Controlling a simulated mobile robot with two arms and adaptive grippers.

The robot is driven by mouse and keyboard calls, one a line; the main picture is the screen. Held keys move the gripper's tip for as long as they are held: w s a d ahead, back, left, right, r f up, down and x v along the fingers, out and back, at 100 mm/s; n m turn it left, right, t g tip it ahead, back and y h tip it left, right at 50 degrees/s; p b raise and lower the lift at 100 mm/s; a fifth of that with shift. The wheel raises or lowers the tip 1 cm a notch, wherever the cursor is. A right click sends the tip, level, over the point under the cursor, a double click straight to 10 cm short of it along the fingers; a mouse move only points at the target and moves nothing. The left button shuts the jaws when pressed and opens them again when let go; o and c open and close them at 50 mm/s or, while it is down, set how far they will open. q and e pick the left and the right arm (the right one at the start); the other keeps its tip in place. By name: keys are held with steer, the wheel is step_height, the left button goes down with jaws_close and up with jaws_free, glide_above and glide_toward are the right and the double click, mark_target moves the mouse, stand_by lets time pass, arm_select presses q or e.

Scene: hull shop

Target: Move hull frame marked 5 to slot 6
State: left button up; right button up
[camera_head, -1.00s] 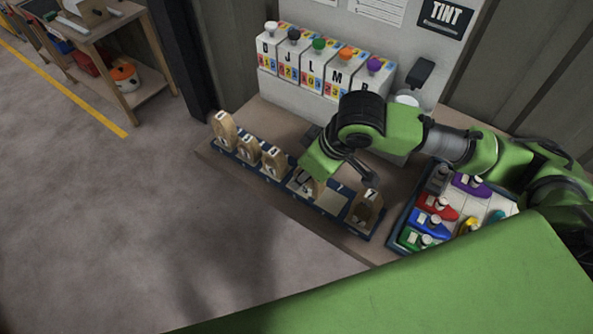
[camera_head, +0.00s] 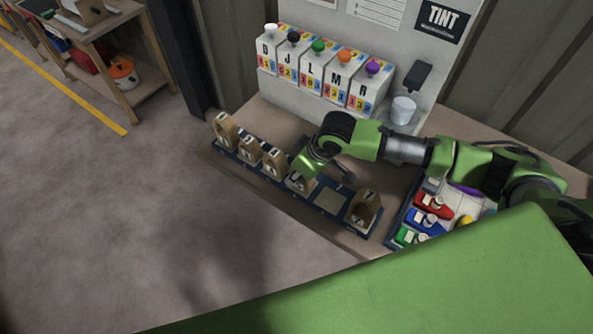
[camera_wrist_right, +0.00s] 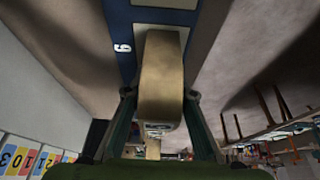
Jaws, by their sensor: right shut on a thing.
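The dark blue rack (camera_head: 330,212) runs along the front of the bench and holds several wooden hull frames. My right gripper (camera_head: 298,182) is over its middle, right of the left group of frames, and largely hides the frame there. In the right wrist view the gripper (camera_wrist_right: 160,98) is shut on this wooden hull frame (camera_wrist_right: 161,75), one finger on each side. The frame's own number is not readable. A white 6 shows on the blue rack beside it. In the head view an empty pale slot (camera_head: 331,199) lies between my gripper and the end frame marked 7 (camera_head: 366,207). My left gripper is out of view.
Several tint dispensers (camera_head: 318,70) stand at the back, with a white cup (camera_head: 403,109) to their right. A tray of coloured boat-shaped pieces (camera_head: 425,222) lies right of the rack, partly behind my arm. Open floor lies in front of the bench.

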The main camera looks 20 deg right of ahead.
steer(key=shift+f, duration=0.1)
steer(key=o, duration=1.2)
steer(key=shift+c, duration=0.2)
steer(key=shift+s+r, duration=0.1)
steer(key=shift+r, duration=0.4)
steer(key=b+v, duration=0.1)
steer(key=v, duration=1)
steer(key=shift+r, duration=0.1)
